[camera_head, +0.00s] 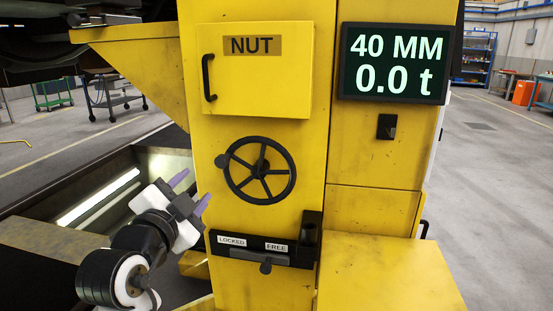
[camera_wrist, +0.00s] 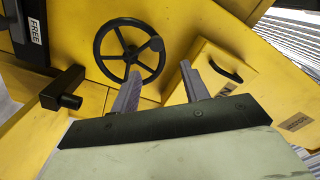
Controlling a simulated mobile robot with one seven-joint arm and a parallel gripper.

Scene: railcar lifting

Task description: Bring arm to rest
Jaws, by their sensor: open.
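My gripper (camera_head: 187,192) is open and empty, in front of and to the left of the yellow lifting column (camera_head: 260,130). Its two purple-grey fingers point up and to the right in the head view. In the wrist view my gripper (camera_wrist: 160,85) shows its fingers apart with nothing between them. The black handwheel (camera_head: 260,171) is on the column beyond the fingers and apart from them; it also shows in the wrist view (camera_wrist: 129,50).
A yellow NUT door (camera_head: 255,75) with a black handle is closed above the wheel. A LOCKED/FREE lever plate (camera_head: 262,250) sits below it. A display (camera_head: 396,63) reads 40 MM and 0.0 t. A lit pit (camera_head: 100,195) lies at left, and carts (camera_head: 112,97) stand behind.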

